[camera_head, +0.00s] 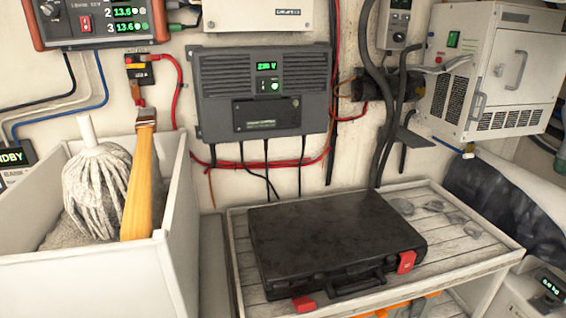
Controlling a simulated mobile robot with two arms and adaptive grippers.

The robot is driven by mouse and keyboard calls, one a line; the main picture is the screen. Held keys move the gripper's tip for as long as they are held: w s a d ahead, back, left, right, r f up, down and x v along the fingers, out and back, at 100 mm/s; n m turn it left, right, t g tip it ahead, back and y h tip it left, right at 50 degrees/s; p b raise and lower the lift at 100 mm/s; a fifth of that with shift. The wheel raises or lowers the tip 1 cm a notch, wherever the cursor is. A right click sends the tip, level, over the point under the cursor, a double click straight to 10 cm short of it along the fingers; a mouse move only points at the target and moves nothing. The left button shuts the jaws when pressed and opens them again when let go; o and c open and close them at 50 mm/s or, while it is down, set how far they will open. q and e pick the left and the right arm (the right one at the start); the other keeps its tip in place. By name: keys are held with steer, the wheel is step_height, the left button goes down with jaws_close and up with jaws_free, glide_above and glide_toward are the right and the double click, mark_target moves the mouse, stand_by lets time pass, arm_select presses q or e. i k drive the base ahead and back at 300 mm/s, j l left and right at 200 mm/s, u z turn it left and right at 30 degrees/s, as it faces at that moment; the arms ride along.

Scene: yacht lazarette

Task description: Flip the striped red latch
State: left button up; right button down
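A closed black case (335,235) lies flat on a slatted shelf (478,228), its handle (358,284) facing me. It has two red latches on its front edge. The left red latch (304,303) sits low at the front left corner. The right red latch (406,262) is at the front right, looks taller and carries a small pale mark. Stripes cannot be made out clearly on either latch. Neither of my grippers is in view.
A white bin (85,275) with a mop (97,185) and a wooden-handled tool (140,190) stands left of the shelf. Cables and a grey power unit (262,92) are on the wall behind. Space above the case is clear.

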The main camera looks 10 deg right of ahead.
mark_target(408, 257)
steer(key=z, duration=1.25)
steer(key=i+l+u, duration=0.2)
steer(key=l, duration=0.25)
